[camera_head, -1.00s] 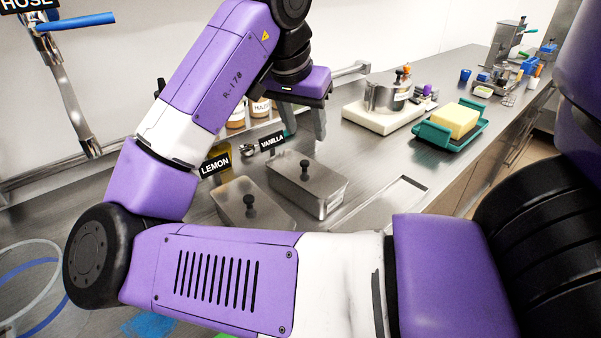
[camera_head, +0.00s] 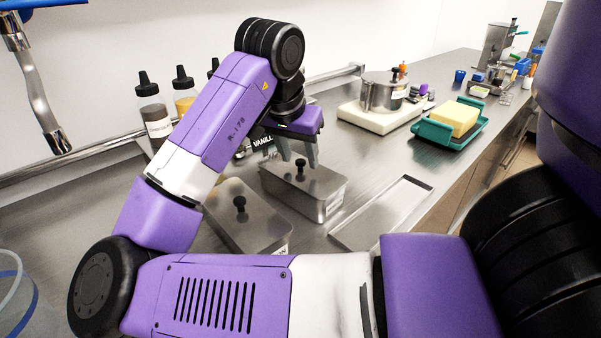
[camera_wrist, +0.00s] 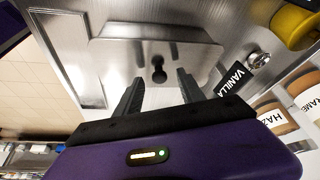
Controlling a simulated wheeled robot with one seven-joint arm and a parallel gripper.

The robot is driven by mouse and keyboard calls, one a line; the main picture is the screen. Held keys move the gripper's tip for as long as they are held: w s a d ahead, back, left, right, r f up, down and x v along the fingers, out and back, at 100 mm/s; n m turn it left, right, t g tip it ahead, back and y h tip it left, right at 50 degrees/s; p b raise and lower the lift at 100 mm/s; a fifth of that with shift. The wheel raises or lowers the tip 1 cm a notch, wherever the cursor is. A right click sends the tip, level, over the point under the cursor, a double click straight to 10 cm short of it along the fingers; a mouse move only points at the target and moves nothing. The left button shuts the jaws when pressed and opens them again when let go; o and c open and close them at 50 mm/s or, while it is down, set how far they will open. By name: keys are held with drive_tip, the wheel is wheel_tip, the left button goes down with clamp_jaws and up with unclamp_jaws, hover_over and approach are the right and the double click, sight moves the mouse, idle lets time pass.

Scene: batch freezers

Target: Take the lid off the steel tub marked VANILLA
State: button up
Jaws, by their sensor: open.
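The VANILLA tub (camera_head: 325,207) is a rectangular steel tub with its lid (camera_head: 318,177) on. The lid has a black knob (camera_head: 300,167) in its middle. The tub's black VANILLA sign (camera_head: 263,143) stands behind it, partly covered by my arm; the sign also shows in the wrist view (camera_wrist: 234,78). My gripper (camera_head: 298,163) is open and empty just above the lid. In the wrist view the knob (camera_wrist: 158,70) lies ahead of and between my two fingers (camera_wrist: 157,82), with no contact visible.
A second lidded steel tub (camera_head: 255,225) stands to the left. An empty shallow steel tray (camera_head: 385,212) lies to the right. A pot on a white base (camera_head: 375,115) and a green tray with a yellow block (camera_head: 452,120) stand farther right. Bottles (camera_head: 152,112) line the back.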

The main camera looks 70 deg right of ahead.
drive_tip(key=shift+d+f, duration=0.25)
drive_tip(key=shift+f, duration=0.3)
clamp_jaws()
drive_tip(key=shift+r, duration=0.1)
wheel_tip(320, 180, up, 28)
drive_tip(key=p, duration=0.4)
